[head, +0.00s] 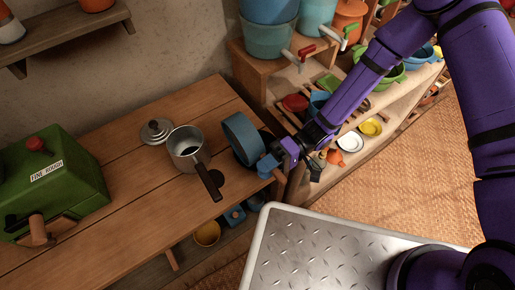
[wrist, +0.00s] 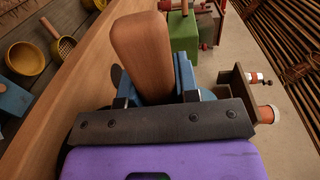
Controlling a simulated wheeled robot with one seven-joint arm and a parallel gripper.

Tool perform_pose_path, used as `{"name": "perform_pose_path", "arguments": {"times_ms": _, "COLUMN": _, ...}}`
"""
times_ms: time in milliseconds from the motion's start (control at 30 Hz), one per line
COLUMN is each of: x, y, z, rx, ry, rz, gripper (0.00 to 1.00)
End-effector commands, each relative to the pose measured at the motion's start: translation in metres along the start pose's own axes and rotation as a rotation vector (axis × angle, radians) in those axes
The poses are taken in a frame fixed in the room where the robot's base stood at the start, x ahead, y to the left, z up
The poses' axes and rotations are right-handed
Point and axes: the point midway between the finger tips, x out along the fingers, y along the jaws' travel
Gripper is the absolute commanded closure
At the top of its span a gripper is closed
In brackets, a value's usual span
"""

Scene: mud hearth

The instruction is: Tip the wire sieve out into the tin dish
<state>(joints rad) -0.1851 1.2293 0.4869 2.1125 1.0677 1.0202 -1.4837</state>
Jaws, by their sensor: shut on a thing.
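In the head view a round blue-rimmed thing (head: 240,138), which I take for the wire sieve, is tipped steeply, nearly on edge, over the right end of the table. Its mesh and contents are hidden. My gripper (head: 270,165) is just right of it, at the table's right edge. In the wrist view my gripper (wrist: 155,98) is shut on a thick brown wooden handle (wrist: 142,45), with blue parts showing beside it. I cannot pick out the tin dish for certain; a dark round patch behind the rim is mostly covered.
A metal saucepan (head: 186,146) with a dark handle stands just left of the sieve, with a grey lid (head: 156,131) behind it. Shelves on the right hold dishes, including a white one (head: 350,141). The table's front middle is clear.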

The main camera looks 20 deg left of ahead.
Motion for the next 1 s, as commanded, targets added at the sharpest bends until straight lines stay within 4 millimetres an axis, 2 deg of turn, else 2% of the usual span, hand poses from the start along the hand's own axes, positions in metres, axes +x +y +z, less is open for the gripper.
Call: {"name": "perform_pose_path", "arguments": {"times_ms": 1000, "x": -0.0046, "y": 0.0029, "z": -0.0036, "rx": 0.0, "ry": -0.004, "rz": -0.104, "gripper": 1.0}}
